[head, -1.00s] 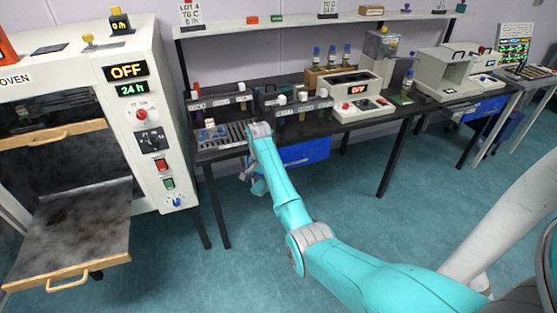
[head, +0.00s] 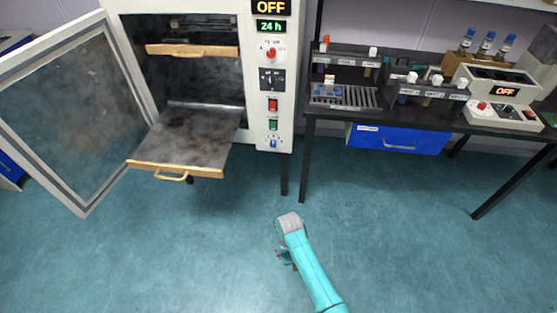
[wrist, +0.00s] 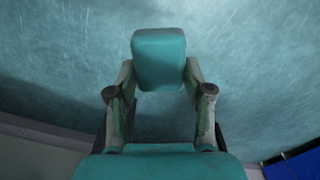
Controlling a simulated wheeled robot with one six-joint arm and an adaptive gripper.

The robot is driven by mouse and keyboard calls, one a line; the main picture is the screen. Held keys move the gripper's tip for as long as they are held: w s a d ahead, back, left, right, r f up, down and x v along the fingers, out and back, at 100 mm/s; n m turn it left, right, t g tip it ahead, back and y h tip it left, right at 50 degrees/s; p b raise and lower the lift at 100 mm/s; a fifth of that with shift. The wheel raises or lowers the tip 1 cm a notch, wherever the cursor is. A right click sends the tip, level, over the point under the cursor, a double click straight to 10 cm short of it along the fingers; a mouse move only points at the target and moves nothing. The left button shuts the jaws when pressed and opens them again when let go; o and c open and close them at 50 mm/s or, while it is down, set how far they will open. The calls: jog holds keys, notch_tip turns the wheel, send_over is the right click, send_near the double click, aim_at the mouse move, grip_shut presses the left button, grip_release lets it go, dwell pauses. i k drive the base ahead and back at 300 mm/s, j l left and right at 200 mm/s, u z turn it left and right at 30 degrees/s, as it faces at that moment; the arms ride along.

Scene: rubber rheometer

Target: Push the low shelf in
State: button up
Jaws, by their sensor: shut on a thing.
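The low shelf (head: 190,138) is a dark, stained metal sheet in the head view, pulled well out of the open oven (head: 200,85). Its wooden front bar (head: 200,171) carries a wooden handle (head: 173,178). My gripper (head: 286,257) is over the floor, to the right of and nearer than the shelf, apart from it. In the wrist view the fingers of my gripper (wrist: 160,88) are closed in on the sides of a teal block (wrist: 160,60). The shelf does not show in the wrist view.
The glass oven door (head: 75,115) stands open to the left. An upper shelf (head: 192,50) sits inside the oven. The control panel reads OFF. A black bench (head: 340,107) with racks, and a blue drawer (head: 398,139), stand to the right. The floor before the oven is clear.

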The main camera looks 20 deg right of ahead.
aim_at(193, 138)
jog(key=i+j+u, duration=0.1)
jog(key=i+u, duration=0.4)
jog(key=u, duration=0.25)
jog(key=i+u, duration=0.35)
jog(key=i+j+u, duration=0.1)
jog(key=u, duration=0.3)
jog(key=i+u, duration=0.25)
jog(key=u, duration=0.15)
jog(key=i+u, duration=0.15)
jog(key=u, duration=0.25)
jog(key=i+j+z, duration=0.2)
jog(key=i, duration=0.3)
jog(key=i+j+z, duration=0.15)
jog(key=z, duration=0.35)
jog(key=i+j+z, duration=0.1)
jog(key=j+z, duration=0.7)
jog(key=z, duration=0.15)
jog(key=i, duration=0.05)
